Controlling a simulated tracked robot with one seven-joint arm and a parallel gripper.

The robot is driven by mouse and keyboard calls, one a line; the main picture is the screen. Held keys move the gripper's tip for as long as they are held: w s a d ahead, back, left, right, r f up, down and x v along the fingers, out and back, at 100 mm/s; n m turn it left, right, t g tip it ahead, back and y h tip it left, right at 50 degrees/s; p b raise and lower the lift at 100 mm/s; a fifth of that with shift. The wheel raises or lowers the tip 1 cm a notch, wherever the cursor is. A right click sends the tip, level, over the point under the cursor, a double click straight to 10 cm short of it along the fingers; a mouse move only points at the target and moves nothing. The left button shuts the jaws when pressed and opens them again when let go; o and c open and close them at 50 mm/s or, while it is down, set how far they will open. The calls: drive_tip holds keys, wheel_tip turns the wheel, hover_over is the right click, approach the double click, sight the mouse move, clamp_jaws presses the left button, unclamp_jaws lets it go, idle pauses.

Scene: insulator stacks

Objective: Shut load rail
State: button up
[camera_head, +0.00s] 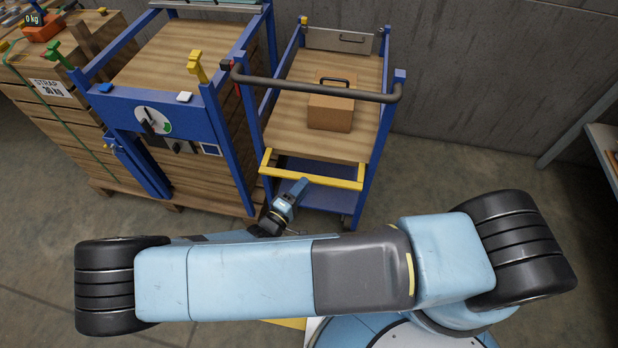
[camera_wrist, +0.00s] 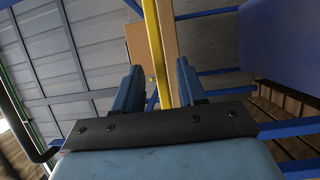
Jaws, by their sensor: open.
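The load rail, a yellow U-shaped bar (camera_head: 312,179), sticks out at the front of the blue trolley, below the front edge of its wooden deck (camera_head: 290,104). My gripper (camera_head: 302,183) is low in front of the trolley, close to the rail's middle; its fingertips are too small to make out there. In the wrist view my gripper (camera_wrist: 158,70) is open, with two blue fingers. The yellow rail (camera_wrist: 155,45) runs upright through the picture and appears in the gap between the fingers. I cannot tell whether a finger touches it.
A cardboard box (camera_head: 330,112) with a dark handle sits on the deck. A dark push handle (camera_head: 315,89) crosses above it. A blue-framed stack with a dial (camera_head: 152,121) stands close on the left. A shelf (camera_head: 604,150) is at the right; floor between is clear.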

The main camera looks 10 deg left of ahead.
sight(309, 177)
drive_tip(key=shift+x, duration=2.4)
clamp_jaws()
drive_tip(key=shift+a, duration=0.1)
